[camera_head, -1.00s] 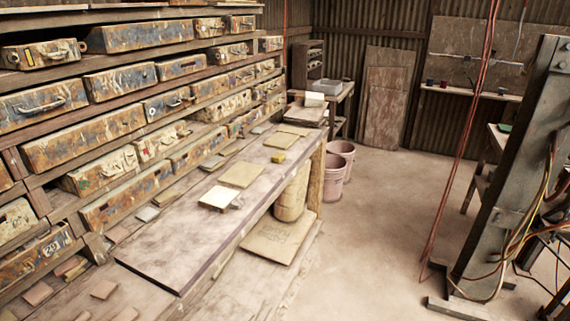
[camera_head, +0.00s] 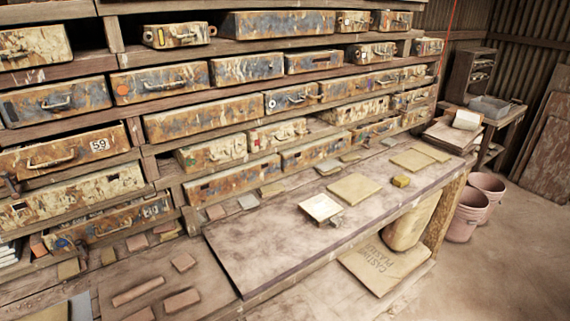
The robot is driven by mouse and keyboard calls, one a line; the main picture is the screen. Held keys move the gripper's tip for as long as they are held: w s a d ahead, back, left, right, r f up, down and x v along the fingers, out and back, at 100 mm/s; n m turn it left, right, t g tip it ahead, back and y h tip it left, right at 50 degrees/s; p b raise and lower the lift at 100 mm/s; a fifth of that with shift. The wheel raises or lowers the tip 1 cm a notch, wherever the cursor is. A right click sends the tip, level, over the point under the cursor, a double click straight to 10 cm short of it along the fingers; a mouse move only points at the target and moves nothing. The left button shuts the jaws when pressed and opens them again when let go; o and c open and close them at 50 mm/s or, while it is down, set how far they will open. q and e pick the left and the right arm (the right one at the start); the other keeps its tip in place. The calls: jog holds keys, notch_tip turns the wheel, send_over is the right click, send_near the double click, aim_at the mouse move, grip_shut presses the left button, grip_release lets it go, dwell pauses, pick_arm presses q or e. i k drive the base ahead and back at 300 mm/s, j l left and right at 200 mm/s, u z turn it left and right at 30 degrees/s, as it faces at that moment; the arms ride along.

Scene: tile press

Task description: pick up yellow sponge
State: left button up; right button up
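A small yellow block that looks like the yellow sponge (camera_head: 401,181) lies on the long workbench (camera_head: 265,245), toward its far right end. A flat tan tile (camera_head: 355,188) lies to its left, and thin tan sheets (camera_head: 412,159) lie just behind it. Nothing covers the sponge. Neither of my grippers shows in the head view.
A pale square tile (camera_head: 321,208) lies mid-bench. Shelves of worn metal cases (camera_head: 210,124) rise behind the bench. A sack (camera_head: 410,222) and a flat bag (camera_head: 385,264) sit under its right end. Pink buckets (camera_head: 466,213) stand on the floor at right, where bare floor shows.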

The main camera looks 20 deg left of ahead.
aim_at(401, 180)
jog(key=u, duration=2.75)
jog(key=z, duration=2.6)
jog(key=i+l+u, duration=0.25)
jog(key=u, duration=0.2)
jog(key=i+l+u, duration=0.25)
jog(key=l+u, duration=0.15)
jog(key=i+l+u, duration=0.1)
jog(key=l, duration=0.25)
jog(key=i+l+u, duration=0.1)
jog(key=l, duration=0.25)
jog(key=i+l+u, duration=0.1)
jog(key=i+l, duration=0.15)
jog(key=l, duration=0.1)
